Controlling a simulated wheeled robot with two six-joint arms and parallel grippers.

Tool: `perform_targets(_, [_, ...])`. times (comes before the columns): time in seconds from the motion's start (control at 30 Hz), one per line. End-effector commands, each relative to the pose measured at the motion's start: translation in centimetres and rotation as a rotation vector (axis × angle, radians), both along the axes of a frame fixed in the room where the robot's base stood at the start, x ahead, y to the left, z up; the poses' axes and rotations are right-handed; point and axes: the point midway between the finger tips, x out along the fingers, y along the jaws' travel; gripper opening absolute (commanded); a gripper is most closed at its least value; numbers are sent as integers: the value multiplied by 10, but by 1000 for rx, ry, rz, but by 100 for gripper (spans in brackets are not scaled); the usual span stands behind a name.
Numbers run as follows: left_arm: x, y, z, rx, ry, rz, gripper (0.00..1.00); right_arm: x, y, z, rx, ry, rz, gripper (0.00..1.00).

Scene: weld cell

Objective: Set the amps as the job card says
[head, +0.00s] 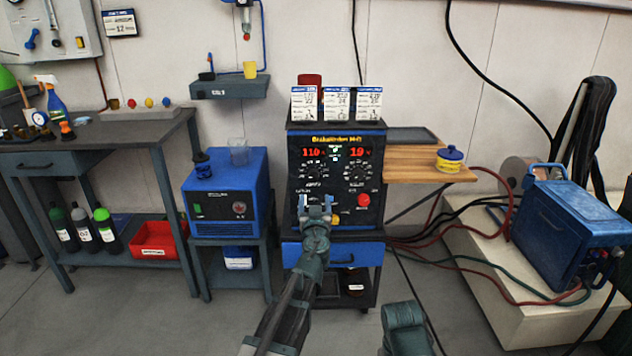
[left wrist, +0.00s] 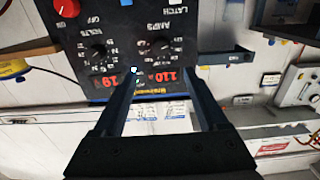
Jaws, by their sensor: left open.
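The welder's black panel (head: 337,182) stands facing me at the middle of the head view. Its red displays read 110 on the left (head: 313,153) and 19 on the right (head: 359,153). The amps dial (head: 312,171) sits under the left display and the volts dial (head: 357,173) under the right one. In the left wrist view the amps dial (left wrist: 166,46) appears upside down beyond the fingers. My left gripper (head: 317,203) is open and empty, in front of the panel's lower left. Three white cards (head: 337,103) stand on the welder; their small print is unreadable.
A red button (head: 363,200) is at the panel's lower right. A blue box unit (head: 227,195) stands left. Hoses lie on the right floor.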

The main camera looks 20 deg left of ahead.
Motion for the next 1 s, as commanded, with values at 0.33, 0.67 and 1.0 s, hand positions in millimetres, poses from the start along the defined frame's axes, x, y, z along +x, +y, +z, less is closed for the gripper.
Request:
perform_targets(0.33, [42, 11, 0, 0, 0, 2, 75, 0, 0, 0, 0, 0, 0, 50])
perform_targets(0.67, [106, 30, 0, 0, 1, 2, 75, 0, 0, 0, 0, 0, 0, 50])
perform_targets(1.0, [131, 38, 0, 0, 1, 1, 75, 0, 0, 0, 0, 0, 0, 50])
